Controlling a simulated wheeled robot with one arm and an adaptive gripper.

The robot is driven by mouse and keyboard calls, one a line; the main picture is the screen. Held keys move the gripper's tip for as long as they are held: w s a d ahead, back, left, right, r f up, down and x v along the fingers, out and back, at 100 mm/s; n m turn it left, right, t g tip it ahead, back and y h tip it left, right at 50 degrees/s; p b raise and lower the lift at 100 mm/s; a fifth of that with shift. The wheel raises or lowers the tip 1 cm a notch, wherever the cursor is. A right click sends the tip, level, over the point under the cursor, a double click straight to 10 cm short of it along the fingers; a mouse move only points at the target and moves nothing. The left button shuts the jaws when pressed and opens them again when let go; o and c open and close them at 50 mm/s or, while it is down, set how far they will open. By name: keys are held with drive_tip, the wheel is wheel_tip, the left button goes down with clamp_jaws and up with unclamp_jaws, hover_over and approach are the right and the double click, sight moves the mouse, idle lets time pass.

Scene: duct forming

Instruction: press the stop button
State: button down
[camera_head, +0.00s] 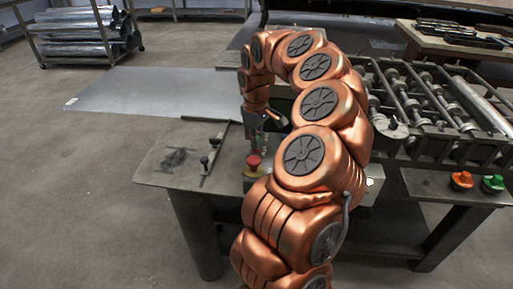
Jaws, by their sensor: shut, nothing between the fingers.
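A red mushroom-shaped button (254,161) on a yellow base sits at the front edge of the machine table, left of my arm. An orange-red button (462,178) and a green button (493,183) sit on a dark side shelf at the right; no label can be read on any of them. My gripper (263,148) points down just behind and above the red mushroom button. It looks shut and empty. The gap between its tips and the button is hard to judge, and my arm hides part of the table to the right.
Roller machinery (430,105) fills the right. A rack of rolled ducts (85,35) stands at the back left.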

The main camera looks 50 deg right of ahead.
drive_tip(key=shift+f+b, duration=0.3)
drive_tip(key=shift+f, duration=0.2)
drive_tip(key=shift+r, duration=0.2)
drive_tip(key=shift+r+p, duration=1.15)
drive_tip(key=shift+r, duration=2.25)
